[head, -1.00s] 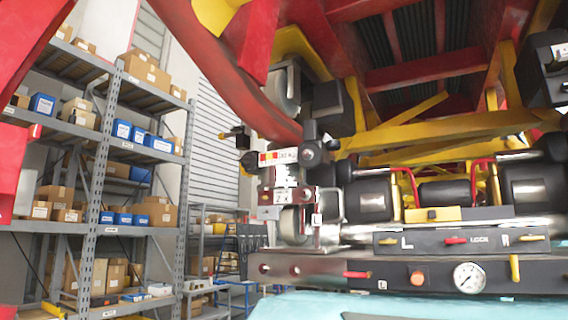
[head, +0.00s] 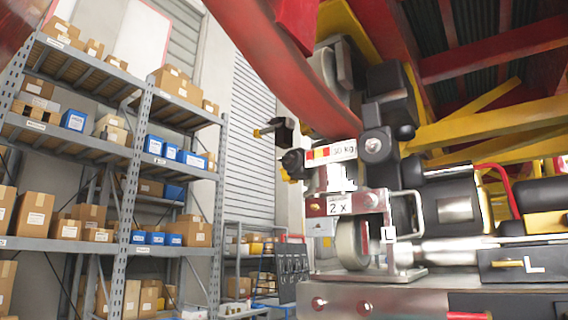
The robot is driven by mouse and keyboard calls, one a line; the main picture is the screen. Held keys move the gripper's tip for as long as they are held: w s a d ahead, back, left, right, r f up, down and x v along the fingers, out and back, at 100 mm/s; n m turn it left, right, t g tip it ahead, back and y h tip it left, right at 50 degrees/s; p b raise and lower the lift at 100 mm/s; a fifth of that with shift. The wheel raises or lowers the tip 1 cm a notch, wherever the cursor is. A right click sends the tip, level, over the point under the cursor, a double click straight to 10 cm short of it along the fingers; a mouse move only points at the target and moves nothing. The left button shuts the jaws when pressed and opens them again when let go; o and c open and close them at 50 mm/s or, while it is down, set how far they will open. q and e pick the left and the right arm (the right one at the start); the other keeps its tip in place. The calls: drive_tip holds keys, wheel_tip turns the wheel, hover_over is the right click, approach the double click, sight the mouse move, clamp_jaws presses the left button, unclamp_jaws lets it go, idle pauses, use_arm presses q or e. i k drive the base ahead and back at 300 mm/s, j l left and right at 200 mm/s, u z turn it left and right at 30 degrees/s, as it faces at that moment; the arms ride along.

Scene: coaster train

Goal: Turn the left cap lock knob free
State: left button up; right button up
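A wheel assembly (head: 350,235) fills the middle of the head view, beside the curved red rail (head: 290,75). It carries a red, yellow and white "30 kg" label (head: 332,153), a "2 x" plate (head: 342,203) and a small "L" tag (head: 389,235). A black knob-like part (head: 293,162) sticks out left of the weight label, and a round dark fitting (head: 374,146) sits at its right end. I cannot tell which is the left cap lock knob, or whether it is locked. Neither of my grippers shows.
Shelving (head: 135,190) with cardboard boxes and blue bins stands along the left. A black part with a yellow tip (head: 277,132) juts out left of the rail. A yellow lever (head: 508,263) sits on the "L" panel (head: 520,275) at right.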

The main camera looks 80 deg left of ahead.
sight(289, 159)
drive_tip(key=j+u, duration=0.45)
drive_tip(key=i+j+u, duration=0.1)
drive_tip(key=j+u, duration=0.35)
